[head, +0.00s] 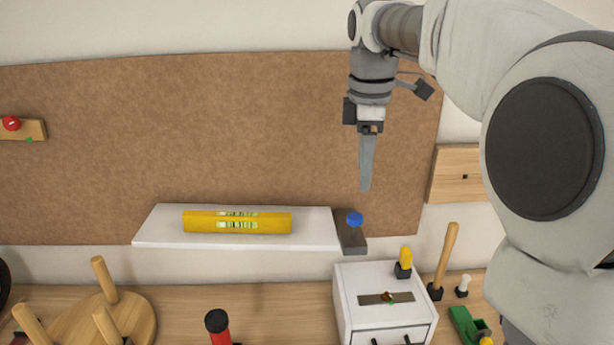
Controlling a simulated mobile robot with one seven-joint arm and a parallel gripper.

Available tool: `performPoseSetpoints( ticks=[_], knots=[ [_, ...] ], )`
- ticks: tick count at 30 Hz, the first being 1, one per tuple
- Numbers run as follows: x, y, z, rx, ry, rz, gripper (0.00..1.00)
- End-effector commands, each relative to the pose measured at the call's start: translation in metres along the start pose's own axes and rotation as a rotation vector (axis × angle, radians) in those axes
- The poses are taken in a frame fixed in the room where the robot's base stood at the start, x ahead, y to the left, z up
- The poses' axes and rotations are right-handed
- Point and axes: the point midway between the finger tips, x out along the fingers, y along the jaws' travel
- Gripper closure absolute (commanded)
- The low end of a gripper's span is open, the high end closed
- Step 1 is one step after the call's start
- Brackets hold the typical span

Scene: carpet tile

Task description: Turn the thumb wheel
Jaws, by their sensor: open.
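A small round blue knob (355,219), which looks like the thumb wheel, sits on a dark grey block (351,241) at the right end of a white shelf (160,227). My gripper (366,188) points straight down a little above the blue knob, apart from it in the picture. I see its fingers nearly edge-on, so the gap between them does not show. It is open and holds nothing that I can see. A yellow spirit level (237,222) with green vials lies on the white shelf, left of the knob.
A brown board (200,140) covers the wall behind. Below stands a white drawer box (375,275) with a yellow-topped piece (405,259) on it. A wooden handle (446,255) rises to its right. A wooden stool-like piece (125,305) lies at lower left.

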Motion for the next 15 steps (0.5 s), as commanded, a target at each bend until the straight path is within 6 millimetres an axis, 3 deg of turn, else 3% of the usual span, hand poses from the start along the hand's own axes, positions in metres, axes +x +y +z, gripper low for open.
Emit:
performPoseSetpoints(
  ticks=[1,6,15],
  knots=[
    [-0.009,0.018,-0.001,-0.074,0.001,-0.024,0.23],
    [-0.015,0.057,-0.003,-0.314,0.019,-0.085,0.23],
    [-0.011,0.085,-0.002,-0.524,0.049,-0.134,0.23]
  ],
)
